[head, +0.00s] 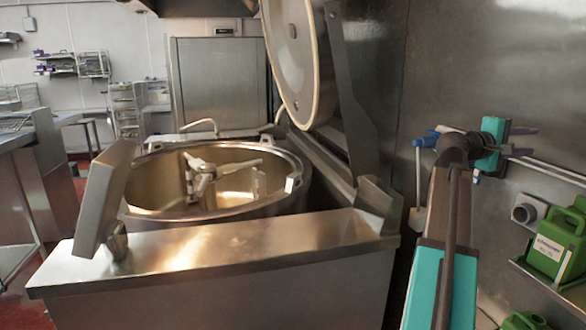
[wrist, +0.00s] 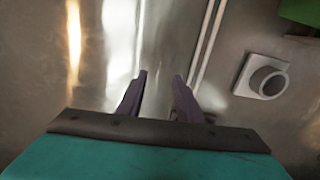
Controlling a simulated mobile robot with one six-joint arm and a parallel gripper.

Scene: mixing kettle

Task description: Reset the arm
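My arm rises at the right of the head view, with teal and dark links. My gripper (head: 530,141) points right, toward the metal wall, above the green containers. In the wrist view my gripper (wrist: 160,78) shows two purple fingers standing apart with nothing between them. The mixing kettle (head: 140,200) stands at the centre left of the head view, a round steel bowl with a mixing arm (head: 201,180) inside. Its round lid (head: 292,55) is raised and tilted up.
A steel housing (head: 225,245) fronts the kettle, with a tilted panel (head: 103,197) at its left. Green containers (head: 556,243) stand on a wall shelf (head: 560,285) at the right. A pipe and a round wall fitting (wrist: 266,79) lie near my gripper. Open floor shows at far left.

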